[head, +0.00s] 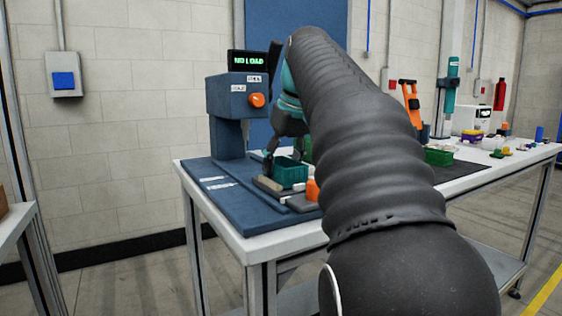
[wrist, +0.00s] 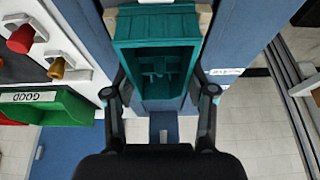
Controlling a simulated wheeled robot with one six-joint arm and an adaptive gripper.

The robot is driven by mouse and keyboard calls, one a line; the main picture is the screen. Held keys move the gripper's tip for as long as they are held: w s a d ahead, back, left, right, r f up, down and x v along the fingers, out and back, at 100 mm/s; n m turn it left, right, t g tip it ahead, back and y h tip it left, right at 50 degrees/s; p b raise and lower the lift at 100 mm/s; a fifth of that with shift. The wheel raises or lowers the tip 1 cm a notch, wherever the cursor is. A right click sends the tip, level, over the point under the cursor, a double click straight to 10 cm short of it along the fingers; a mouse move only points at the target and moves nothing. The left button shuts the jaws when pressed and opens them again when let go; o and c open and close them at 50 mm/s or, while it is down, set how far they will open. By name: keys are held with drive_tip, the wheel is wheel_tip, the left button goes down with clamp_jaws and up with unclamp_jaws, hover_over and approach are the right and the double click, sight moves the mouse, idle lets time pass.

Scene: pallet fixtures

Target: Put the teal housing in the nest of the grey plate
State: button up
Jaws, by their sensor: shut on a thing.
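The teal housing (head: 291,172) is an open box over the blue fixture on the table. The wrist view shows its hollow inside with ribs and its teal rim (wrist: 155,28). My gripper (head: 270,164) has a finger at the housing's side in the head view. In the wrist view my gripper (wrist: 160,93) is shut on the housing, one finger on each side. A dark grey plate (head: 300,204) shows partly beside the housing, with an orange part (head: 312,189) close by. The nest is hidden, and I cannot tell whether the housing rests in it.
A blue press (head: 227,112) with a "NO LOAD" display (head: 249,61) stands behind the housing. A light strip (head: 268,185) lies in front of it. A green bin (wrist: 62,106) marked "GOOD" is left in the wrist view. My arm hides much of the table.

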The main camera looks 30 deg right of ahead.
drive_tip(key=o, duration=1.3)
drive_tip(key=shift+v, duration=3.75)
